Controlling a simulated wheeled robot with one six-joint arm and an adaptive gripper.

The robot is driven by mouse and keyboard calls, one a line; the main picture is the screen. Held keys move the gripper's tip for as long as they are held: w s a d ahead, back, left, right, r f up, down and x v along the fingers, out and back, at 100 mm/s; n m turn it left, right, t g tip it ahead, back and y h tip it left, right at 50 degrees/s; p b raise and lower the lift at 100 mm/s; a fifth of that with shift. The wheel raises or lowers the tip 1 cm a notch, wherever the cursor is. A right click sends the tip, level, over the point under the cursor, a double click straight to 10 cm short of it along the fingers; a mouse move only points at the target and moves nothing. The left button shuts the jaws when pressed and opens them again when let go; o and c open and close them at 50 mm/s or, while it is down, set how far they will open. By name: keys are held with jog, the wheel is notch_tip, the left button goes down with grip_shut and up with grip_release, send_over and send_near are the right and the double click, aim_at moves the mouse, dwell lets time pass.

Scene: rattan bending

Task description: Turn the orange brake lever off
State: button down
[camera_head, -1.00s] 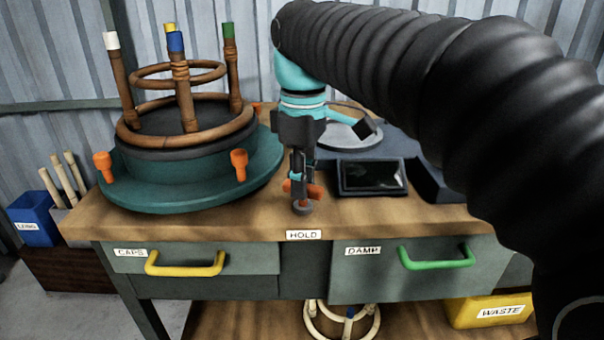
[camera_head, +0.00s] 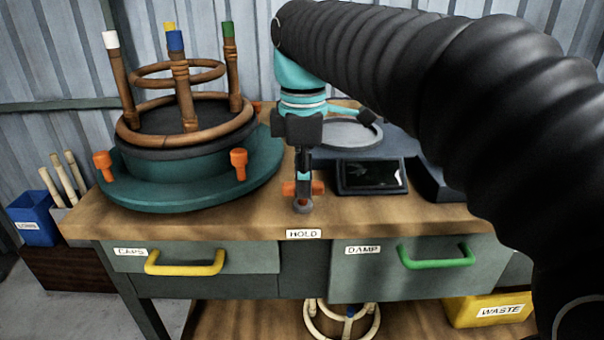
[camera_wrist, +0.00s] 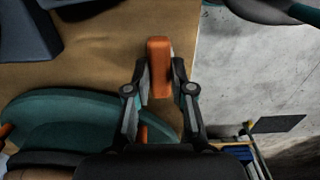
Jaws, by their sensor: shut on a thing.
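The orange brake lever (camera_wrist: 159,66) lies between the fingers of my gripper (camera_wrist: 160,88) in the wrist view. The gripper is shut on it, with a finger along each side. In the head view my gripper (camera_head: 303,192) points down near the bench's front edge, just above the HOLD label (camera_head: 304,234).
A round teal turntable (camera_head: 190,197) with orange knobs and a rattan stool frame (camera_head: 181,95) stands left of my gripper. The bench front has yellow and green drawer handles.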

jog(key=c, duration=1)
grip_release()
notch_tip(320, 180, up, 12)
